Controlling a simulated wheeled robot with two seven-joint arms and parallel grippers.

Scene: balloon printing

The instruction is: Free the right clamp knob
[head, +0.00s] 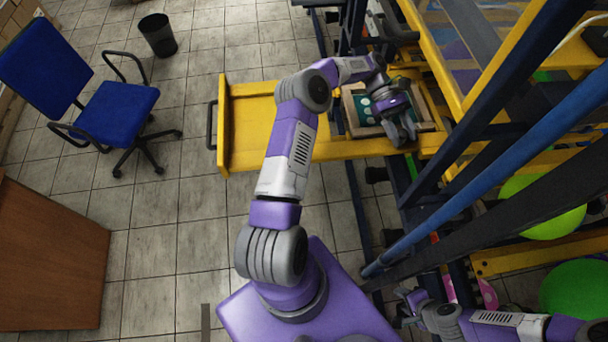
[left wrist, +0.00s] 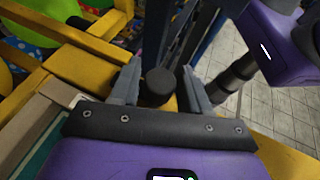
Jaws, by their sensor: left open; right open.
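A black round clamp knob (left wrist: 158,84) sits at the edge of the yellow tray in the left wrist view. My left gripper (left wrist: 161,67) is open, with one finger on each side of the knob and visible gaps to it. In the head view my left gripper (head: 407,136) is over the right end of the yellow tray (head: 254,130), by the wooden frame (head: 432,113) with its teal screen (head: 364,108); the knob is hidden there. My right gripper (head: 411,305) is at the bottom right, low and apart from the tray; it is small and partly hidden.
Blue and black posts (head: 500,170) and yellow beams of the machine stand close right of my left gripper. Green balloons (head: 543,208) lie beyond them. A blue chair (head: 115,112), a bin (head: 158,34) and a brown desk (head: 45,262) stand left. Tiled floor between is free.

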